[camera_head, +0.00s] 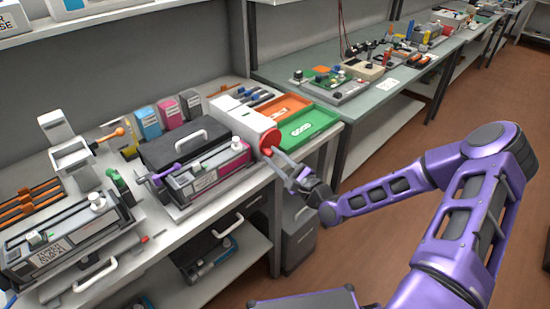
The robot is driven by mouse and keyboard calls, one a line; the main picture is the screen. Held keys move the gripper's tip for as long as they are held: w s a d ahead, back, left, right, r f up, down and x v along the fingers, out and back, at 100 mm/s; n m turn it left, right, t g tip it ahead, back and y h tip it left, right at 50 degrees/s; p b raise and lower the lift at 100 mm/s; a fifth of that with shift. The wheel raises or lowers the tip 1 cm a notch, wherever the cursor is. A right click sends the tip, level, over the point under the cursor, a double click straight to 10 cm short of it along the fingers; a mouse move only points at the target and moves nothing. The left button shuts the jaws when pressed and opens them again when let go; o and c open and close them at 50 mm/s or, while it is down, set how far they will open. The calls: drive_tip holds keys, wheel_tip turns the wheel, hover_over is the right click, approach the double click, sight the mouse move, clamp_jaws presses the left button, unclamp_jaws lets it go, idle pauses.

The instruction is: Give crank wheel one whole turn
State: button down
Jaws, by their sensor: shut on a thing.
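The crank wheel (269,140) is a red disc on the front end of a white box-shaped machine (243,123) near the bench's right part. My gripper (279,158) reaches in from the right, with its fingers at the lower right of the red wheel. It is shut on the crank wheel, apparently at its lower edge or handle. The exact contact is small and partly hidden by the fingers, so the handle's angle cannot be told.
A green tray (321,121) and an orange tray (283,104) lie right behind the machine. A toner unit with a magenta stripe (207,179) stands to the left. Open floor (375,235) lies right of the bench.

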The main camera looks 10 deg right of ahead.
drive_tip(key=c, duration=0.6)
unclamp_jaws()
drive_tip(key=shift+s, duration=0.1)
drive_tip(key=v, duration=1.7)
drive_tip(key=shift+s+d+b, duration=0.1)
drive_tip(key=shift+b, duration=0.3)
